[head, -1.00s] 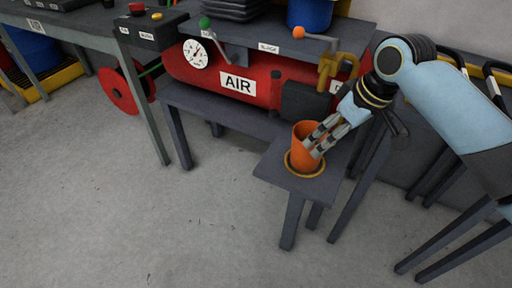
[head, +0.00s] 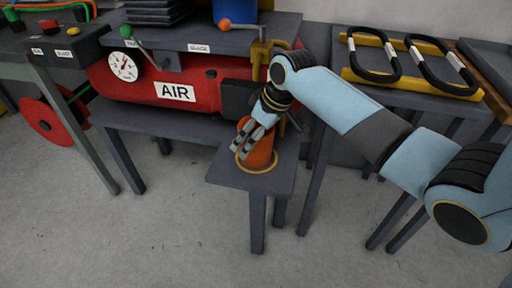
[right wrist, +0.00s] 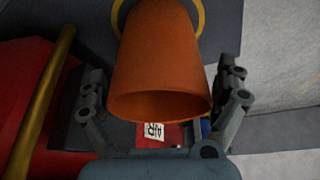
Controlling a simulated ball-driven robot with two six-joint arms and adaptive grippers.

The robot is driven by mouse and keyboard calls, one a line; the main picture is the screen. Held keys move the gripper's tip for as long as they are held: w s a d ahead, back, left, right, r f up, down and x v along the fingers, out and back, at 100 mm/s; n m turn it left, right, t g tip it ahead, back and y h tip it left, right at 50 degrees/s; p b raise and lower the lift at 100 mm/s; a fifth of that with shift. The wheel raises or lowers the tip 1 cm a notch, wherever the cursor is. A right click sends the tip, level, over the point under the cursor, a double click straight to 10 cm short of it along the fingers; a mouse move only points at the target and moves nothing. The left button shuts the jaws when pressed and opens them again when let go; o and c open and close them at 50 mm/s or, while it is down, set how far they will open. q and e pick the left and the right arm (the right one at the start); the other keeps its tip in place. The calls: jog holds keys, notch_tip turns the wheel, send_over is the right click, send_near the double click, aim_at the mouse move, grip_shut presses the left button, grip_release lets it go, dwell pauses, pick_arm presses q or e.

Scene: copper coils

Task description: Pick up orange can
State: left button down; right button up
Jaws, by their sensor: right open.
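The orange can (head: 263,154) stands upright inside a yellow ring (head: 257,171) on a small dark grey stand (head: 228,172). My right gripper (head: 249,139) is at the can, and its fingers cover the can's left and upper part in the head view. In the right wrist view the can (right wrist: 160,60) fills the middle, its open rim towards the camera. The open fingers of the right gripper (right wrist: 162,88) lie on either side of the can; whether they touch it I cannot tell. My left gripper is not in view.
A red air tank (head: 150,85) marked AIR lies behind the stand, under a grey bench (head: 185,38) with lever valves. A table with black coils on yellow supports (head: 412,84) is at the right. The floor in front is clear.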

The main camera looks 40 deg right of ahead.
jog(key=c, duration=1.4)
jog(key=shift+r+p, duration=0.2)
jog(key=shift+p, duration=0.15)
